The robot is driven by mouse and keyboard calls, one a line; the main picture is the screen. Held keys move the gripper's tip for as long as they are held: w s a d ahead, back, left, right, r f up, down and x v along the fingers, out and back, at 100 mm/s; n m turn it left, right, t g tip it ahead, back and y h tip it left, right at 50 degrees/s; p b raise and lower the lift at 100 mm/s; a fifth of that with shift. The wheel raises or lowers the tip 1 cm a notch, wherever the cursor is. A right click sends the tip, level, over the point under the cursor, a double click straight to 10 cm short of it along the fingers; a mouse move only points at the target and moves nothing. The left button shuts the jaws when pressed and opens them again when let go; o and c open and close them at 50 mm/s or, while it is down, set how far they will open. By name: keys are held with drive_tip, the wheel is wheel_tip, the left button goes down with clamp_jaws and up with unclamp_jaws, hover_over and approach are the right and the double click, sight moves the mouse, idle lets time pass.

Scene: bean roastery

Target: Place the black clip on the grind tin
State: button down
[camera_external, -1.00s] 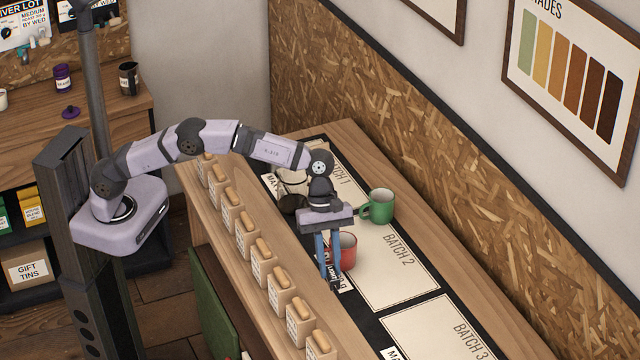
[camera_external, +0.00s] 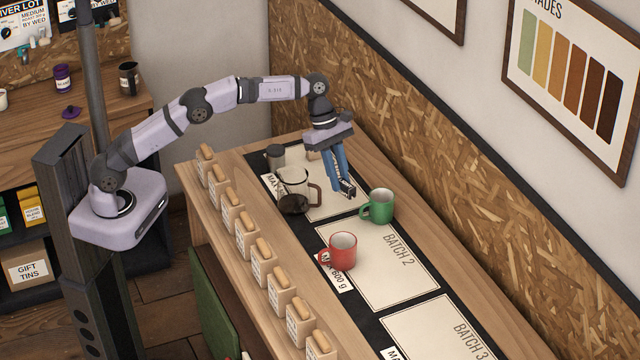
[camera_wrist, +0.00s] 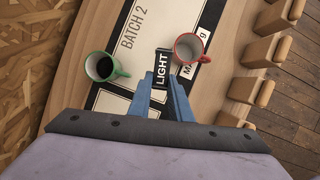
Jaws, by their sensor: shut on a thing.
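The black clip (camera_wrist: 163,68), with a white "LIGHT" label, is between my gripper's blue fingers (camera_wrist: 160,92) in the wrist view. My gripper (camera_external: 344,188) is shut on it, raised above the Batch 1 card, to the left of and above the green mug in the external view. The clip's dark end (camera_external: 348,188) shows at the fingertips there. A small grey cylinder with a dark top (camera_external: 275,156), which looks like the grind tin, stands at the far left end of the mat, partly behind a glass jug. No tin shows in the wrist view.
A green mug (camera_external: 379,205) and red mug (camera_external: 340,251) stand nearby. Several wooden-topped blocks (camera_external: 245,232) line the front edge. Batch 3 (camera_external: 440,335) looks clear.

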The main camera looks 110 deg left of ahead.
drive_tip(key=s+a+r+n, duration=0.3)
drive_tip(key=s+a, duration=0.5)
drive_tip(key=a, duration=0.3)
wheel_tip(320, 180, up, 3)
drive_tip(key=n+y+p, duration=0.3)
drive_tip(key=n, duration=0.2)
hover_over(272, 149)
drive_tip(key=f+n, duration=0.1)
drive_tip(key=s+f+n, duration=0.1)
drive_tip(key=f, duration=0.1)
drive_tip(key=f+y, duration=0.1)
drive_tip(key=shift+s+d+f+n, duration=0.15)
drive_tip(key=shift+d+f+n, duration=0.1)
drive_tip(key=shift+f+n, duration=0.15)
drive_tip(key=shift+f, duration=0.1)
drive_tip(key=shift+f+p, duration=1.05)
drive_tip(key=shift+f, duration=3.8)
drive_tip(key=shift+f, duration=0.1)
